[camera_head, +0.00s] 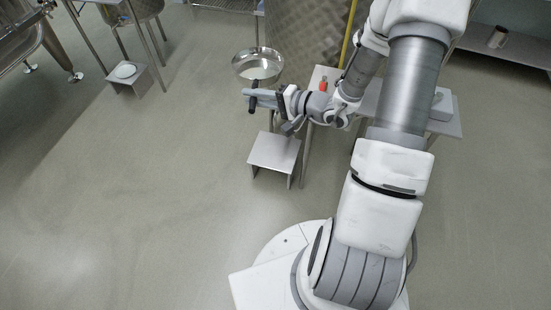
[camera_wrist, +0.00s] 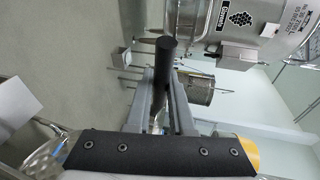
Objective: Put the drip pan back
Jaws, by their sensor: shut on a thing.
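A round, shiny steel pan (camera_head: 258,65), which looks like the drip pan, is at the upper middle of the head view. A dark handle (camera_head: 252,104) runs from its near side. My gripper (camera_head: 250,94) is shut across that handle, and the pan appears held above the floor. In the wrist view the black handle (camera_wrist: 166,50) stands between the two grey fingers of my gripper (camera_wrist: 164,80). The pan itself cannot be made out clearly there. A low grey stand (camera_head: 275,150) with a bare top is just below my gripper in the head view.
Another low stand (camera_head: 129,79) with a white disc on it is at the upper left. A large steel vat (camera_head: 305,30) stands behind the pan. A small table (camera_head: 318,76) with a red item (camera_head: 323,85) is beside my wrist. The floor at left is clear.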

